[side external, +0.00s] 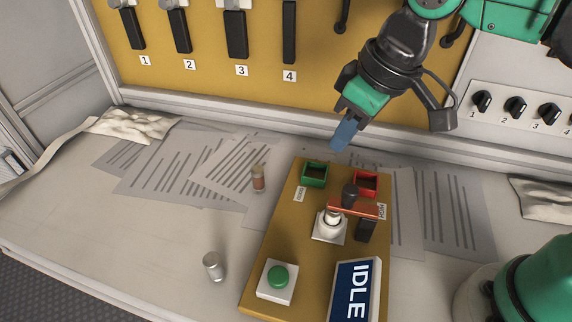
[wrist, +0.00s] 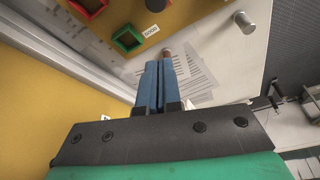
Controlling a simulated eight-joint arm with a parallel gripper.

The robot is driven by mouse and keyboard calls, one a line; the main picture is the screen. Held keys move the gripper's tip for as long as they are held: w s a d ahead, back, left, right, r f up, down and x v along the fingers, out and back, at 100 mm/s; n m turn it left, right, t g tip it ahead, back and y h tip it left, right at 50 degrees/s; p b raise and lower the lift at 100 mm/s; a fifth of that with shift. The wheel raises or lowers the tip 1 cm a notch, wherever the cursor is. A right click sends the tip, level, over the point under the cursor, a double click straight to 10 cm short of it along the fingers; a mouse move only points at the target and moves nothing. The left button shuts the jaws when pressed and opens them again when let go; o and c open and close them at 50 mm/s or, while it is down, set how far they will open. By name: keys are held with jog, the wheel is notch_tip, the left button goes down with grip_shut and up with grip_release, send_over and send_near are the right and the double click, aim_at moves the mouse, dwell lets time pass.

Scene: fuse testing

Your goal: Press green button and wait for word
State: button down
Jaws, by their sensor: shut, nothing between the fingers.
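The green button (side external: 279,277) sits on a white square base at the near left corner of the yellow test board (side external: 258,235). A blue display (side external: 356,292) on the board reads "IDLE". My gripper (side external: 343,136) is shut and empty, its blue fingers pressed together in the air above and behind the far end of the board. In the wrist view my gripper (wrist: 160,62) shows the same closed blue fingers. The green button is not visible in the wrist view.
A green bin (side external: 315,173) and a red bin (side external: 364,183) stand at the board's far end, with a red-armed fixture (side external: 352,209) in the middle. A fuse (side external: 258,178) and a metal cylinder (side external: 213,266) stand to the left. Papers (side external: 165,165) lie flat; the wall is behind.

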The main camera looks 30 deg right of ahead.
aim_at(278, 273)
jog(key=s+a+r+n+g, duration=0.1)
jog(key=s+a+n, duration=0.1)
jog(key=a, duration=0.3)
jog(key=s+a+r+n+g+h, duration=0.1)
jog(key=s+a+n+g, duration=0.1)
jog(key=a, duration=0.4)
jog(key=shift+s, duration=0.6)
jog(key=f, duration=1.4)
jog(key=shift+a, duration=0.3)
jog(key=shift+f, duration=0.9)
jog(key=shift+r, duration=0.1)
notch_tip(278, 273, up, 14)
jog(key=shift+d+r, duration=0.15)
jog(key=shift+d, duration=0.15)
